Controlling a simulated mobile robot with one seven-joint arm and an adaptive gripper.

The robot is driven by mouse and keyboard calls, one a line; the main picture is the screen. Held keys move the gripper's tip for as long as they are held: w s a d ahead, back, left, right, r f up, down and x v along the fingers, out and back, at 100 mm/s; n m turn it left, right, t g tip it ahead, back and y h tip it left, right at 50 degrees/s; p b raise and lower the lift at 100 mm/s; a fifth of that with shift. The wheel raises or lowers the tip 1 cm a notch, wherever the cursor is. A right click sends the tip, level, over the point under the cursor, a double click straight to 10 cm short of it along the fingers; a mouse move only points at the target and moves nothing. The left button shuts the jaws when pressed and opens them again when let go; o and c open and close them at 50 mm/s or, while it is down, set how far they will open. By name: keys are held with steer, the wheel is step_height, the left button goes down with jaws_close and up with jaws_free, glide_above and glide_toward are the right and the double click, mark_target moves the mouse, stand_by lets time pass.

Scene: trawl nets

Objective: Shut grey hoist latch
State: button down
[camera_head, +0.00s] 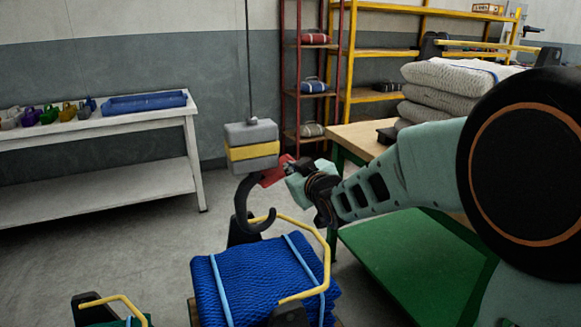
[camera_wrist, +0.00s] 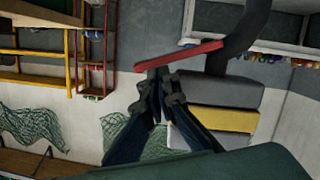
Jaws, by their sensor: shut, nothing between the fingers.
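The grey hoist block (camera_head: 251,146) with a yellow band hangs on a cable in the head view. It also shows in the wrist view (camera_wrist: 215,91). Its dark hook (camera_head: 243,207) hangs below with the mouth facing right. The red latch (camera_head: 275,175) sticks out up and right from the hook's shank, apart from the hook tip. My gripper (camera_head: 292,168) is shut and empty at the latch's outer end. In the wrist view my fingertips (camera_wrist: 160,73) are right at the red latch (camera_wrist: 180,55); contact is not certain.
A blue net bundle (camera_head: 265,280) with a yellow bail (camera_head: 326,262) lies below the hook; whether the hook bears the bail is unclear. A wooden-topped bench (camera_head: 350,138) with stacked pale nets (camera_head: 455,77) is at right. A white table (camera_head: 95,130) stands at left.

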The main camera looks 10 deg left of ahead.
steer(key=shift+d+f, duration=0.1)
step_height(320, 180, down, 11)
steer(key=a+m+g+y+p, duration=0.1)
steer(key=m+y+p, duration=0.4)
steer(key=m, duration=1)
steer(key=shift+s+g+p, duration=0.35)
steer(key=shift+g+p, duration=0.15)
steer(key=shift+p, duration=1.1)
steer(key=shift+s+a, duration=0.1)
steer(key=shift+a, duration=0.05)
